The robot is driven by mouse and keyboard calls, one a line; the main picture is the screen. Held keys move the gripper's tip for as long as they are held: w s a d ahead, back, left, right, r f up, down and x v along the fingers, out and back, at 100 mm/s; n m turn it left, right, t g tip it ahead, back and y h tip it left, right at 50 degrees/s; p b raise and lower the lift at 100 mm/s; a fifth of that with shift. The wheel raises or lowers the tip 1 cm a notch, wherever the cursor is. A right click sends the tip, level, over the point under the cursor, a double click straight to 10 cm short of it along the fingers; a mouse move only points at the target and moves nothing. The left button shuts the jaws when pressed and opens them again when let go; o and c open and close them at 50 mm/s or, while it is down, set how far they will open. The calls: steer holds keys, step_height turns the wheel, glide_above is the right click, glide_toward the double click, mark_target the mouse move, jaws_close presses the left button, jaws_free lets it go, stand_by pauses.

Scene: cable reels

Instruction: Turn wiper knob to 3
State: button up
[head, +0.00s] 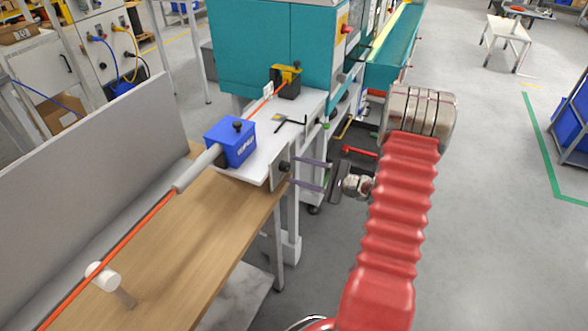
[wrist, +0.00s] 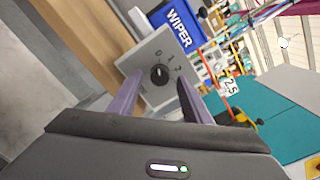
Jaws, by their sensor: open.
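The wiper knob (wrist: 159,74) is a small round black knob on a light grey panel (wrist: 150,50), below the blue WIPER box (wrist: 180,28). Small digits sit around it; 0 shows above it, with others to its right too small to read surely. A pale mark on the knob seems to face the 0. My gripper (wrist: 161,78) is open, its two fingers on either side of the knob in the wrist view, with gaps showing. In the head view the gripper (head: 301,171) reaches the panel edge from the right, near the knob (head: 284,166); contact cannot be told.
An orange cable (head: 150,212) runs through the blue box (head: 230,143) above a wooden table (head: 190,240). A hex key (head: 291,122) lies on the white shelf (head: 262,150). A teal machine (head: 260,50) stands behind.

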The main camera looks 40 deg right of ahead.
steer(key=shift+x, duration=1)
steer(key=shift+c, duration=0.6)
steer(key=shift+d, duration=0.1)
steer(key=c, duration=0.9)
